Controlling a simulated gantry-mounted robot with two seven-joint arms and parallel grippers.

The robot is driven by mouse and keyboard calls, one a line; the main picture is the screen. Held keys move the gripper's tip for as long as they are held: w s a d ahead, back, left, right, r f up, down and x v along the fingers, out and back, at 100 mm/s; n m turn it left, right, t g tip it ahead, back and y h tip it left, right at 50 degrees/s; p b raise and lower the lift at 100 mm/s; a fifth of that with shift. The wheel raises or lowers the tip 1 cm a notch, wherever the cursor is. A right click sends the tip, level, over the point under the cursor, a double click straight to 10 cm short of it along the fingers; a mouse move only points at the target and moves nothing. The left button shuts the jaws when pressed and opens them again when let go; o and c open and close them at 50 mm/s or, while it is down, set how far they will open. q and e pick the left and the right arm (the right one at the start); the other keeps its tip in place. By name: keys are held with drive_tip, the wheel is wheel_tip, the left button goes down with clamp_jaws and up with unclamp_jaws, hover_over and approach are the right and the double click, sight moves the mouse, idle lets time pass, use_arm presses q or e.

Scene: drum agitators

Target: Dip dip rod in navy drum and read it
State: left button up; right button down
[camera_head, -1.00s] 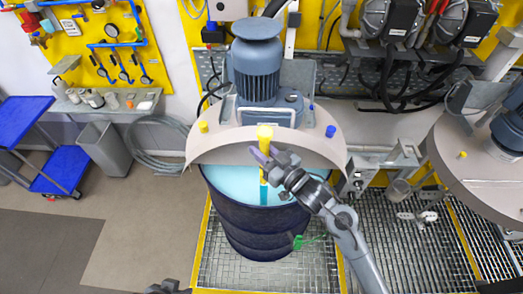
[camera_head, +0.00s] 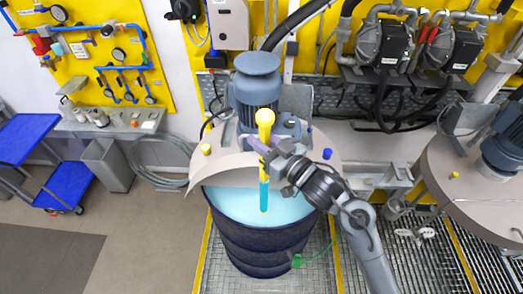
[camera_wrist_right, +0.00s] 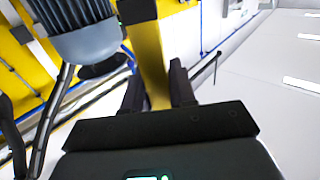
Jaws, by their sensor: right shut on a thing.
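The dip rod (camera_head: 265,135) is upright, with a yellow knob and shaft and a teal lower part. My right gripper (camera_head: 264,149) is shut on its yellow shaft. In the right wrist view the yellow shaft (camera_wrist_right: 150,55) stands between the two dark fingers (camera_wrist_right: 159,90). The navy drum (camera_head: 262,238) stands under a half-open grey lid and holds light blue liquid (camera_head: 235,203). The rod's teal end shows in front of the liquid and seems clear of its surface. My left gripper is out of view.
A grey-blue agitator motor (camera_head: 257,85) stands on the lid (camera_head: 215,168) just behind the rod. A second lidded drum (camera_head: 470,190) is at the right. Pumps (camera_head: 385,45) and hoses line the back wall. A blue cart (camera_head: 60,185) stands at the far left.

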drive_tip(key=shift+r, duration=1)
drive_tip(key=shift+s, duration=0.1)
drive_tip(key=shift+s, duration=0.2)
drive_tip(key=s, duration=1.6)
drive_tip(key=shift+s+a+r, duration=0.2)
drive_tip(key=shift+a+r, duration=0.05)
drive_tip(key=shift+r, duration=0.2)
